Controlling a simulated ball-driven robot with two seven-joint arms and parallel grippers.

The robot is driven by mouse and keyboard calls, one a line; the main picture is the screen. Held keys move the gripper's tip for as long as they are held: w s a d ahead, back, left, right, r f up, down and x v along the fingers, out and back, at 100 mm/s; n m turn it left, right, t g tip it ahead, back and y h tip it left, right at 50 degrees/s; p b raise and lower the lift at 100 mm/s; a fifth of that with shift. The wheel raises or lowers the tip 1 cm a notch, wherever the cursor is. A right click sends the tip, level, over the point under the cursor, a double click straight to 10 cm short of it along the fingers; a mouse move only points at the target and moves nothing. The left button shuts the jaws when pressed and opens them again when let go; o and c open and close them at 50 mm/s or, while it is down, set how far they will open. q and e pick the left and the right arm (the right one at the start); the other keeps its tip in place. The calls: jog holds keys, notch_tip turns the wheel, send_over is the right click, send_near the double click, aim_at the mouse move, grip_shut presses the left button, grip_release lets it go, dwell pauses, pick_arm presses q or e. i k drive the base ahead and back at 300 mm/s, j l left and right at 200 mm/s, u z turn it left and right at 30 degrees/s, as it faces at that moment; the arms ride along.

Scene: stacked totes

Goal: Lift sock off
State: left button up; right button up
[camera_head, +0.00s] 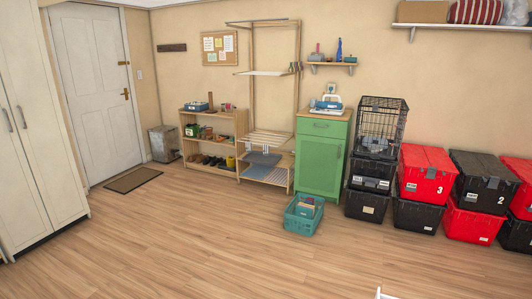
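No sock can be told for sure at this distance. A tall wooden rack (298,110) with slatted shelves stands against the back wall. Small dark items (295,67) hang at the right end of its upper shelf, too small to identify. Grey-blue cloths (262,160) lie over its lower shelves, and small white pieces hang near the middle shelf. Neither of my grippers is in view. A small white piece shows at the bottom edge, and I cannot tell what it is.
A teal crate (290,220) stands on the floor before the green cabinet (320,165). Stacked black and red totes (425,170) and a wire cage (380,125) line the right. A shoe shelf (183,150) stands left of the rack. The wooden floor in front is clear.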

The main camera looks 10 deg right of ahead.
aim_at(265, 147)
jog(key=u, duration=1.3)
jog(key=i+j, duration=0.2)
jog(key=i, duration=0.25)
jog(key=i+j+z, duration=0.1)
jog(key=i, duration=0.3)
jog(key=i+l+z, duration=0.25)
jog(key=z, duration=0.2)
jog(key=i+z, duration=0.95)
jog(key=i+j+z, duration=0.15)
jog(key=i+z, duration=0.15)
jog(key=z, duration=0.15)
jog(key=i+z, duration=0.25)
jog(key=i, duration=1)
jog(key=i+j+u, duration=0.4)
jog(key=i, duration=0.45)
jog(key=i+l+u, duration=0.1)
jog(key=i+u, duration=0.25)
jog(key=i, duration=0.45)
jog(key=i+l+u, duration=0.2)
jog(key=i+u, duration=0.2)
jog(key=i, duration=0.45)
jog(key=i+z, duration=0.3)
jog(key=i, duration=0.15)
jog(key=i+j+z, duration=0.25)
jog(key=i, duration=0.25)
jog(key=i+j+z, duration=0.3)
jog(key=i, duration=0.15)
jog(key=i+j+z, duration=0.3)
jog(key=i, duration=0.1)
